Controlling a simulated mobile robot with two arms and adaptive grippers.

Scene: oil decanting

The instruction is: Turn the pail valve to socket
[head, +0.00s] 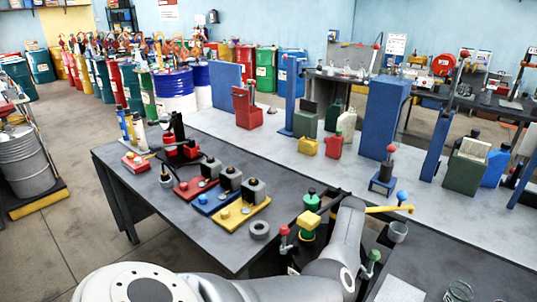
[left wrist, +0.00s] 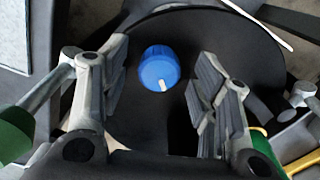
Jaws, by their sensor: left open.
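A blue round knob (left wrist: 159,69) with a short white pointer stands on a black round surface (left wrist: 150,118) in the left wrist view. Its pointer faces the bottom of that picture. My left gripper (left wrist: 161,62) is open, with one finger on each side of the knob and a visible gap to both. In the head view my left arm comes in along the bottom, and its fingers cannot be made out there. A small blue knob (head: 402,196) shows beside a yellow lever (head: 389,209); I cannot tell if it is the same knob. I cannot identify the socket. My right gripper is not in view.
A red-topped post (head: 284,232) and a green-topped post (head: 374,256) stand near my arm. Jerrycans and blue panels stand behind.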

